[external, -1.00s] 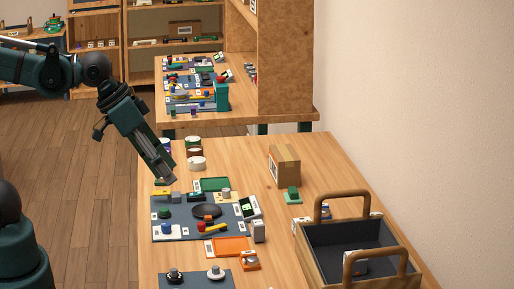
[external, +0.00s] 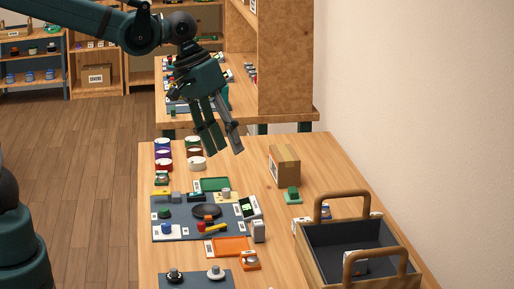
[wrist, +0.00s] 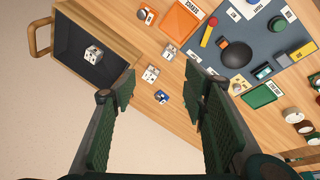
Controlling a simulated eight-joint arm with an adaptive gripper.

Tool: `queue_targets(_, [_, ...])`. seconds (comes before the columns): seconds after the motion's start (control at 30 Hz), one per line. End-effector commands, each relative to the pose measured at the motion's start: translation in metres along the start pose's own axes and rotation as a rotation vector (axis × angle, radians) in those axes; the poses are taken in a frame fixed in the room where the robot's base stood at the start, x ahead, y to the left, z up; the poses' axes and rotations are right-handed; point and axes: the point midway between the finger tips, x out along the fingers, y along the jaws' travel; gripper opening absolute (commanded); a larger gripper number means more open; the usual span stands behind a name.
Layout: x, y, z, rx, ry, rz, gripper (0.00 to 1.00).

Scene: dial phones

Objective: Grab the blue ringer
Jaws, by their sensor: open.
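Two blue things could be the ringer; I cannot tell which. A small blue round piece (external: 166,229) stands on the near left of the dark mat (external: 183,237). A small blue-and-white piece (external: 326,211) sits by the dark-lined wooden tray, partly hidden by its handle; what seems to be the same piece (wrist: 162,97) shows between my fingers in the wrist view, on the table below. My gripper (external: 226,151) is open and empty, high above the far part of the table, apart from both.
The wooden tray (external: 305,262) with raised handles stands at the near right, holding a small white box (external: 354,263). A cardboard box (external: 285,165) and a green piece (external: 292,195) stand right of centre. An orange tray (external: 231,245) and several round tins (external: 196,163) are left.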

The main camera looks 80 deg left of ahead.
Motion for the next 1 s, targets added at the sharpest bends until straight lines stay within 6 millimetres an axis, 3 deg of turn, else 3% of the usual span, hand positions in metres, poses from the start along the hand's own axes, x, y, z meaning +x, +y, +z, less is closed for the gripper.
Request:
queue_targets(0.57, [0.035,0.024,-0.088,-0.258,-0.121,-0.024,0.44])
queue_targets(1.0, [0.079,0.029,-0.148,-0.450,-0.212,-0.053,0.44])
